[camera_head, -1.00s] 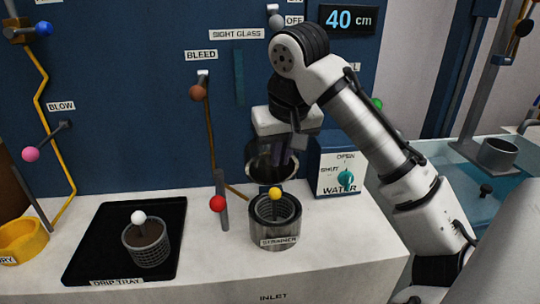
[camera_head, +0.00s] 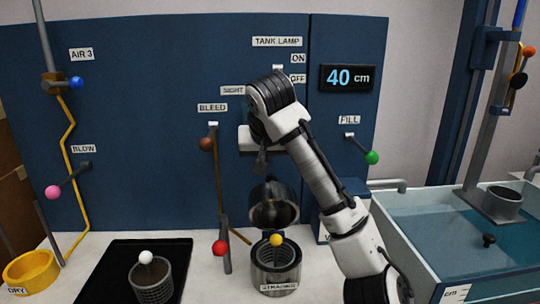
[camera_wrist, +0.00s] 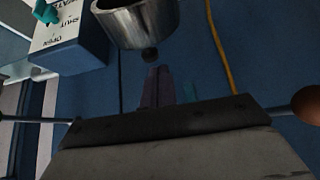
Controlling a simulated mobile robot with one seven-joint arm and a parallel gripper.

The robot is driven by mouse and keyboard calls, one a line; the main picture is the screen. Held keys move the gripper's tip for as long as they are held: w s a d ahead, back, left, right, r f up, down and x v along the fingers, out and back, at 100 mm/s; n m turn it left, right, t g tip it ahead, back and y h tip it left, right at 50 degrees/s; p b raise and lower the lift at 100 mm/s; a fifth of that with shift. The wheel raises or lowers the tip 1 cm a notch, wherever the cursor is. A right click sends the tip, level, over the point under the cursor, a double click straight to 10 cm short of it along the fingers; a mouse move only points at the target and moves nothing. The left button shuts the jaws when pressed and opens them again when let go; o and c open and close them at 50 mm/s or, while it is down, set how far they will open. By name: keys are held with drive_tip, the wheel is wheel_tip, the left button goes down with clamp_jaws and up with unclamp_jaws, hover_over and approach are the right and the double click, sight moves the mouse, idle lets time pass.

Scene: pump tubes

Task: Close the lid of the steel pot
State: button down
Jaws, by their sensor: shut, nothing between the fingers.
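The steel pot (camera_head: 277,277), labelled as a strainer, stands open on the white counter. A yellow ball (camera_head: 276,240) shows at its mouth. Its lid (camera_head: 273,208) stands raised behind the opening, its hollow underside facing the head camera. My gripper (camera_head: 262,164) is shut and empty, above and behind the lid, close to the blue panel. The fingertips are dark and small in the head view.
A red-knobbed lever (camera_head: 220,248) stands just left of the pot. The water box (camera_wrist: 65,38) is beside the lid, mostly hidden by my arm in the head view. A black drip tray (camera_head: 120,262) holds a mesh basket (camera_head: 152,282). A water tank (camera_head: 440,235) is at right.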

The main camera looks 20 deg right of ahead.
drive_tip(key=p+x, duration=0.1)
drive_tip(key=x, duration=0.4)
drive_tip(key=shift+w+f, duration=0.15)
drive_tip(key=shift+f, duration=0.1)
drive_tip(key=shift+d+f, duration=0.1)
drive_tip(key=shift+d, duration=0.05)
